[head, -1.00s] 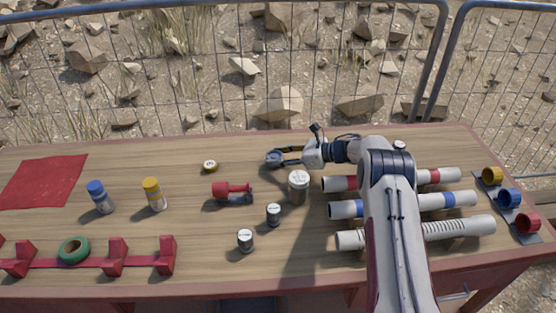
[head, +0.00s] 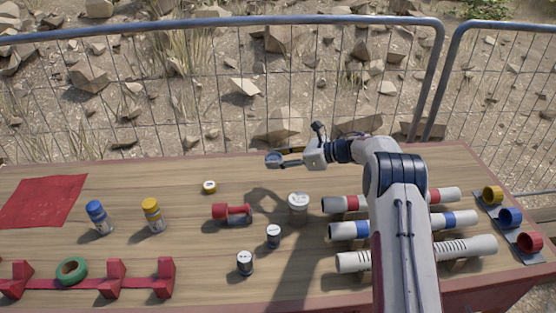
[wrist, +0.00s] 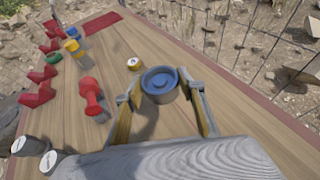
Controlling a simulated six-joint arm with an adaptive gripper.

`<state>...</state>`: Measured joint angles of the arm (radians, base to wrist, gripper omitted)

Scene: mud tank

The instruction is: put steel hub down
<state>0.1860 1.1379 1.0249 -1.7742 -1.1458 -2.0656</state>
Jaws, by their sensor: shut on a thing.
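In the head view the hub (head: 273,158) shows at the left end of my gripper (head: 286,161), near the table's back edge. My gripper is shut on it. The hub is above the wooden table (head: 150,180), clear of it, with a shadow on the wood below. Its underside is hidden.
A yellow-rimmed roll (head: 209,187), a red dumbbell-shaped piece (head: 232,213) and a white-topped jar (head: 298,202) stand nearby. Striped tubes (head: 400,227) lie to the right. A red mat (head: 42,201) lies far left.

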